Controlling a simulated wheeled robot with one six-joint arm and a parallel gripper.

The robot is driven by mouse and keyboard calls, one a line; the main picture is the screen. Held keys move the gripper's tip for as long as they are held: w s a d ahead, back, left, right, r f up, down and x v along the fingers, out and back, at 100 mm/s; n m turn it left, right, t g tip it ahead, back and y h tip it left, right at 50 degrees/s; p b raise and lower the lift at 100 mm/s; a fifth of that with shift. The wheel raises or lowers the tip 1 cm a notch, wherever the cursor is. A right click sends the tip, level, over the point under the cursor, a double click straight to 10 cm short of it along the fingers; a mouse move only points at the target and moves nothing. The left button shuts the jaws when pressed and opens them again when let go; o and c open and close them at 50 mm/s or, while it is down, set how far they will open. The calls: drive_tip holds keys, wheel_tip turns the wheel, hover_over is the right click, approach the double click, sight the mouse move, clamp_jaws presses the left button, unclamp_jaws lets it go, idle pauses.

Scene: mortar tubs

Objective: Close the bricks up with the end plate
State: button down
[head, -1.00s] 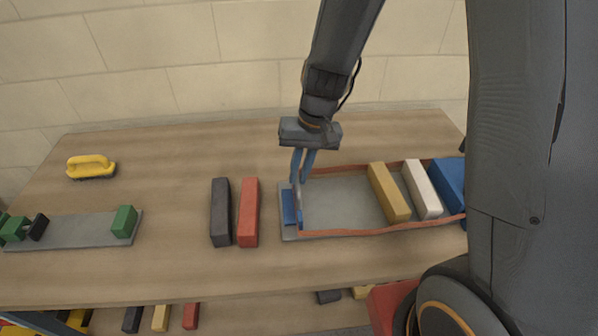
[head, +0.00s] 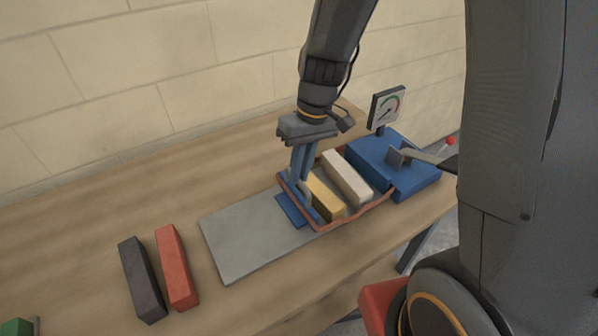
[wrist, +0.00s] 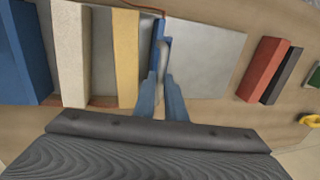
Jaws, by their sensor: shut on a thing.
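My gripper (head: 305,200) is shut on the upright handle (wrist: 163,60) of the blue end plate (head: 289,209). The end plate stands on the grey base plate (head: 240,240), just left of the yellow brick (head: 324,198) in the head view. In the wrist view a narrow gap shows between end plate and yellow brick (wrist: 125,57). The white brick (head: 347,177) is beyond the yellow one, with a gap between them in the wrist view. A reddish band (head: 362,213) runs from the end plate along the bricks to the blue block (head: 393,165). The fingers partly hide the end plate.
A gauge (head: 387,108) and a lever with a red knob (head: 450,140) are at the blue block. A dark brick (head: 142,280) and a red brick (head: 177,268) lie on the table left of the base plate. The base plate's left part is clear.

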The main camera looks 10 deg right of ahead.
drive_tip(key=shift+d, duration=0.15)
drive_tip(key=c, duration=1.8)
unclamp_jaws()
drive_tip(key=shift+w+r, duration=0.1)
drive_tip(key=shift+w+d+r+b, duration=0.1)
drive_tip(key=shift+d+r+b, duration=0.15)
drive_tip(key=shift+r, duration=1)
drive_tip(key=shift+w+d+r+b, duration=0.1)
drive_tip(key=shift+d+r+b, duration=0.1)
drive_tip(key=shift+r, duration=1.05)
drive_tip(key=shift+w+d+r+b, duration=0.1)
drive_tip(key=shift+d+r+b, duration=0.15)
drive_tip(key=shift+r, duration=1)
